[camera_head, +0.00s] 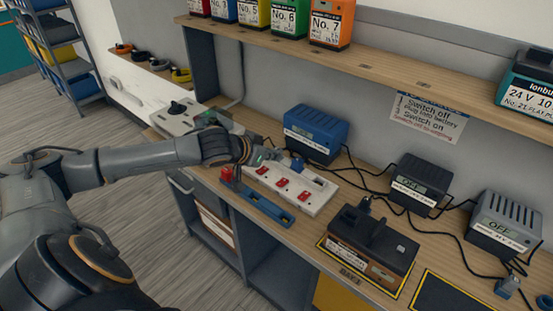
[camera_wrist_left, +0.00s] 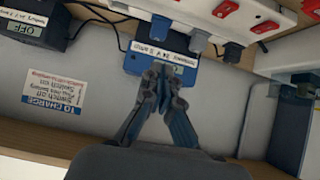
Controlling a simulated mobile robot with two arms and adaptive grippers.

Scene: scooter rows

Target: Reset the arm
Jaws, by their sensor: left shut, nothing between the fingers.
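My left arm reaches in from the left over the workbench. My left gripper (camera_head: 272,156) is above the far end of the white power strip (camera_head: 318,196), in front of the blue charger (camera_head: 316,130). In the left wrist view the gripper (camera_wrist_left: 160,75) has its fingertips together with nothing between them. The blue charger (camera_wrist_left: 182,75) appears behind the fingertips there; I cannot tell whether they touch it. My right gripper is not in view.
The strip has red switches and a blue plug (camera_head: 296,164). A black battery (camera_head: 372,240) sits on a yellow-edged mat. Two more chargers (camera_head: 420,184) (camera_head: 505,222) with loose cables stand behind. A shelf (camera_head: 390,72) with numbered batteries runs above. Floor at left is clear.

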